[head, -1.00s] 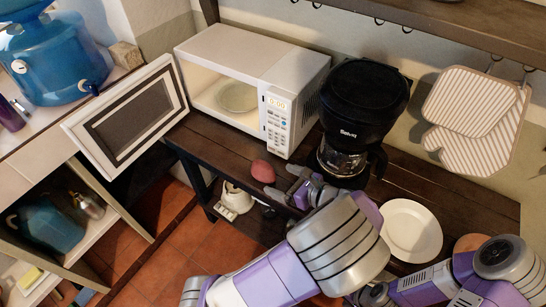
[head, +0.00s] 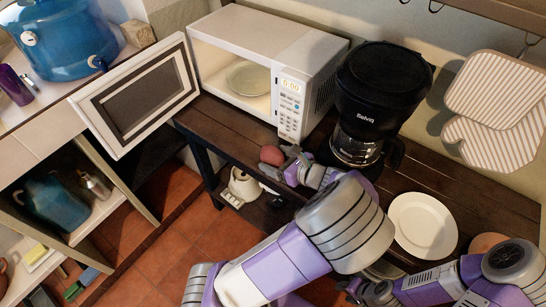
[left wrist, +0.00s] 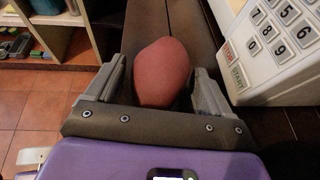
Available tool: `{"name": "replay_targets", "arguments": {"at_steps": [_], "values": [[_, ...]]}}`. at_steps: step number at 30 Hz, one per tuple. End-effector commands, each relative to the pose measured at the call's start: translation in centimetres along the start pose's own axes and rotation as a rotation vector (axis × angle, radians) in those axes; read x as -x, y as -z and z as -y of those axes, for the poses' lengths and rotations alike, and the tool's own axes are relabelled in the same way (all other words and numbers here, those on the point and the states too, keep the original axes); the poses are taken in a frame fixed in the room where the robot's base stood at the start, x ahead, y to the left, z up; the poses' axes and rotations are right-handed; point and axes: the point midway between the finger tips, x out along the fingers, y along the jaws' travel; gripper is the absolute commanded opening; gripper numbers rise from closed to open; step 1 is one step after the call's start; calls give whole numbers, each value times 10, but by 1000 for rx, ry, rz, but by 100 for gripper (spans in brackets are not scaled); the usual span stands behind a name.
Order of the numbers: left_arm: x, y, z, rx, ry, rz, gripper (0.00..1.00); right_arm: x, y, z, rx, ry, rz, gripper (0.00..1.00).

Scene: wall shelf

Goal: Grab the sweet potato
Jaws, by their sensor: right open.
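The sweet potato (head: 271,155) is a reddish-brown lump on the dark wooden shelf, in front of the microwave. In the left wrist view the sweet potato (left wrist: 163,72) lies between my left gripper's two fingers (left wrist: 160,92), with a gap on each side. My left gripper (head: 287,162) is open around it in the head view, its fingertips close to it. My right gripper (head: 360,289) is open and empty at the bottom of the head view, partly hidden by my left arm.
The white microwave (head: 312,78) stands behind the sweet potato, its door (head: 137,95) open to the left. In the left wrist view its keypad (left wrist: 275,45) is close to the right finger. A black coffee maker (head: 380,85) and a white plate (head: 423,225) stand to the right.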

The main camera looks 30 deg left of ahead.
Motion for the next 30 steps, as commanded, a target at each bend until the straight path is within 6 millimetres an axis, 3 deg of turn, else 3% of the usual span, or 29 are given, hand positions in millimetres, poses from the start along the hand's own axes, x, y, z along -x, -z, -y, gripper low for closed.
{"name": "replay_targets", "arguments": {"at_steps": [1, 10, 19, 30], "values": [[0, 0, 0, 0, 0, 0, 74, 0, 0, 0, 0, 0, 0, 43], [0, 0, 0, 0, 0, 0, 29, 0, 0, 0, 0, 0, 0, 43], [3, -7, 0, 2, 1, -1, 28, 4, 0, 1, 0, 0, 0, 43], [31, -73, 0, 4, 2, -2, 28, 37, -2, 14, 0, 0, 0, 43]]}}
